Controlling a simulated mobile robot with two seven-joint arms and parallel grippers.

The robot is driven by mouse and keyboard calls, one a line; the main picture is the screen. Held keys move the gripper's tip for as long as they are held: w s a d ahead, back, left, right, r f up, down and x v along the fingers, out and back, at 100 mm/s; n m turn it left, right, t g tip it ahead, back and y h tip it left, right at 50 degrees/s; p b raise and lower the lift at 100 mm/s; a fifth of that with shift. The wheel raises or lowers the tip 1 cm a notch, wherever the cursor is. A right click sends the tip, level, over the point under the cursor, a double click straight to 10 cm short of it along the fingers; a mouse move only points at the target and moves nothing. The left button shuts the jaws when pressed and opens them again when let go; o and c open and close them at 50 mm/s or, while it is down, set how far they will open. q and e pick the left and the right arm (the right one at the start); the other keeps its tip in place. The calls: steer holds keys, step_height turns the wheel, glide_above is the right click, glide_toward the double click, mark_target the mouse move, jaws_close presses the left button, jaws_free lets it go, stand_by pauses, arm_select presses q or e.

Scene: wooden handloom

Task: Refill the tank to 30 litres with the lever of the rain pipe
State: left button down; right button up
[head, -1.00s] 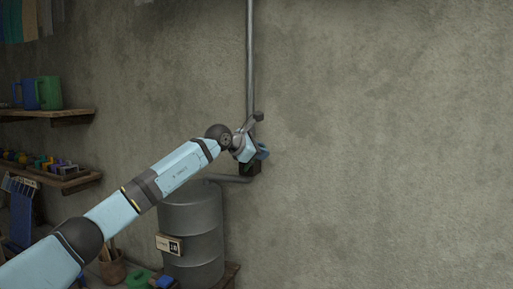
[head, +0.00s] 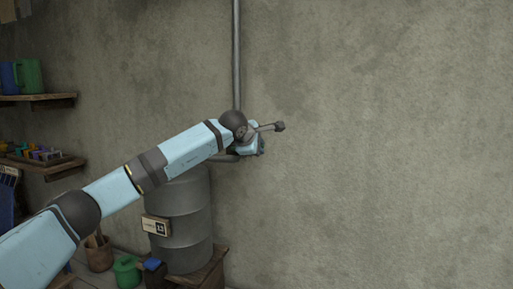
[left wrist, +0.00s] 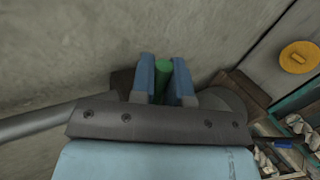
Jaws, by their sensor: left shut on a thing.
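The grey ribbed tank (head: 183,218) stands below the left arm in the head view. A small sign (head: 156,226) with a dark number tile is on its front; the digits are too small to read. The grey rain pipe (head: 237,55) runs down the wall, its lower end behind my arm. My left gripper (head: 261,147) is at the pipe's lower end. In the left wrist view its two blue fingers (left wrist: 163,75) are shut on the green lever handle (left wrist: 162,82). The rest of the lever is hidden. My right gripper is out of view.
Shelves with green and blue jugs (head: 30,76) and small coloured items (head: 35,153) are at the left. A low wooden stand (head: 210,270) is under the tank, with a green can (head: 126,272) beside it. The wall to the right is bare.

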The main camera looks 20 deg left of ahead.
arm_select(q)
steer(key=shift+f, duration=0.15)
stand_by(0.3)
steer(key=c, duration=1.1)
jaws_free()
steer(key=shift+s, duration=0.2)
steer(key=b+v, duration=0.3)
steer(key=v, duration=1)
steer(key=shift+s+d+r, duration=0.1)
steer(key=shift+s+r, duration=0.05)
steer(key=shift+r, duration=0.15)
steer(key=shift+f, duration=0.1)
